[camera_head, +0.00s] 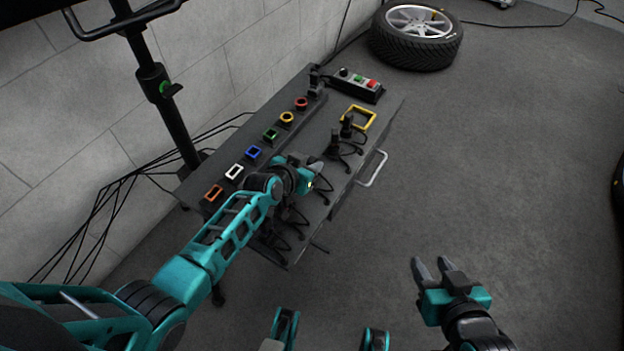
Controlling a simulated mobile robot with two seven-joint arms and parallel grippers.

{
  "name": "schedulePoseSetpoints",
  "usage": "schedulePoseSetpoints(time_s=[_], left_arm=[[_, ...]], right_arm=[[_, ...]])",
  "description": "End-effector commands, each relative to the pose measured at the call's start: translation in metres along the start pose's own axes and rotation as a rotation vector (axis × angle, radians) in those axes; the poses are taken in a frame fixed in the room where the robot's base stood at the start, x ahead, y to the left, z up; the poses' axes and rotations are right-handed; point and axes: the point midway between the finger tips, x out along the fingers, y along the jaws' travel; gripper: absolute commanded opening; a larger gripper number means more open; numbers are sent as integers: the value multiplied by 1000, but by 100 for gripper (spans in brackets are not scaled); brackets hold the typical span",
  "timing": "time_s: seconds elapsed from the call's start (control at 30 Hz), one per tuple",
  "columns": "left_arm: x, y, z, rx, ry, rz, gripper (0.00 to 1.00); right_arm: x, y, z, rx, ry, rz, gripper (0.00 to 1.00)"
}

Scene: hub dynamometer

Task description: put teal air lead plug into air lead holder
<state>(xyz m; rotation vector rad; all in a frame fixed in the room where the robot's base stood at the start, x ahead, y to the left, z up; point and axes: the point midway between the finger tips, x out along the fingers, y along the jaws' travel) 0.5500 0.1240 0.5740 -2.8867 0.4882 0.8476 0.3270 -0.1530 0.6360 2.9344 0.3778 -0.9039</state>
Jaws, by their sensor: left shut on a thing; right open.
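My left gripper (311,166) is over the middle of the dark bench (318,120), near a row of black lead plugs. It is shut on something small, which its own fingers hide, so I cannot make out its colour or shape. I cannot pick out a teal plug. A row of colour-framed sockets runs along the bench: orange (213,192), white (234,172), blue (254,153), green (271,135), yellow (287,118) and red (301,103). I cannot tell which part is the air lead holder. My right gripper (432,264) is open and empty above the floor.
Upright black plugs (347,127) with looped leads stand near a yellow square frame (371,112). A button box (357,86) is at the far end. A black pole (165,95) and hanging cables stand left. A tyre (417,48) lies behind.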

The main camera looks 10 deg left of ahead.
Motion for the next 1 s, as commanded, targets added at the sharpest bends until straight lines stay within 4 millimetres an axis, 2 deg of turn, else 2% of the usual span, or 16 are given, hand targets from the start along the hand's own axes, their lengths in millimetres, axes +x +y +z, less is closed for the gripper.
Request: schedulePoseSetpoints(time_s=[0.2, 0.23, 0.53, 0.9, 1.0], left_arm=[[1, 0, 1, 0, 1, 0, 0], [1, 0, 1, 0, 1, 0, 27], [1, 0, 1, 0, 1, 0, 55], [1, 0, 2, 0, 0, 0, 55], [-11, 0, -18, 0, 4, 1, 55]], right_arm=[[1, 0, 2, 2, -1, 0, 43], [1, 0, 2, 2, -1, 0, 43], [1, 0, 1, 1, 0, 1, 43], [2, 1, 0, -4, -3, -3, 43], [-7, -2, -19, -9, 3, -11, 43]])
